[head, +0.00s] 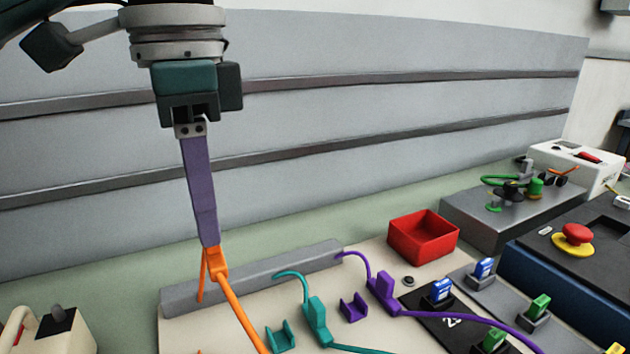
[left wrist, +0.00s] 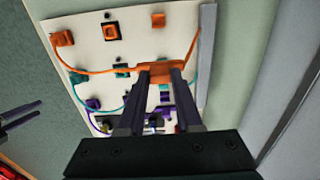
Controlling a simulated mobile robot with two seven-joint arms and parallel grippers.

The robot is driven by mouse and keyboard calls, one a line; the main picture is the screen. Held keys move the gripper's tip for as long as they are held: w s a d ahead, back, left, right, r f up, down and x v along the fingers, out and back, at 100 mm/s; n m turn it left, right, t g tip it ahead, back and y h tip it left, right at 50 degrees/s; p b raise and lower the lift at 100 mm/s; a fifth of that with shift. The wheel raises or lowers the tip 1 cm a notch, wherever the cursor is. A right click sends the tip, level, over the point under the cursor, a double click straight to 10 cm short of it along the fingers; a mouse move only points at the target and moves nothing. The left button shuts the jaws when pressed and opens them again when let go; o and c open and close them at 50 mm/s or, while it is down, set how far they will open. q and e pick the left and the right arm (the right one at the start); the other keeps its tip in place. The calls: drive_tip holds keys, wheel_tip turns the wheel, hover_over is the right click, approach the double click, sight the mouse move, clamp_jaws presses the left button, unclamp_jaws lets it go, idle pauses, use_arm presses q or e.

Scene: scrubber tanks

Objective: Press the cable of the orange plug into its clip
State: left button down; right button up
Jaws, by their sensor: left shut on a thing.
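My left gripper (head: 209,245) points down in the head view, shut on an orange block-shaped piece (head: 218,262), likely the orange plug. It holds the piece near the grey bar. The orange cable (head: 240,315) runs from the piece down to the bottom edge, and a thinner orange length hangs beside it toward the bar. In the left wrist view the piece (left wrist: 160,71) sits between the fingertips, and the cable (left wrist: 95,71) curves left to an orange block (left wrist: 62,38). Another small orange part (left wrist: 158,19), possibly the clip, stands apart on the board. Small dark fingers of my right gripper (left wrist: 36,110) show at the left.
On the cream board stand a teal clip (head: 281,337), a teal plug (head: 316,318), a purple clip (head: 353,309) and a purple plug (head: 383,290). The grey bar (head: 250,272) edges the board. A red bin (head: 423,238) stands at the back right.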

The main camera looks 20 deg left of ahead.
use_arm(q)
drive_tip(key=shift+d+f, duration=0.1)
drive_tip(key=shift+f, duration=0.65)
drive_tip(key=s+a, duration=0.1)
drive_tip(key=s+a+f, duration=0.1)
drive_tip(key=s+a+f+p, duration=0.1)
drive_tip(key=s, duration=0.1)
drive_tip(key=shift+a, duration=0.15)
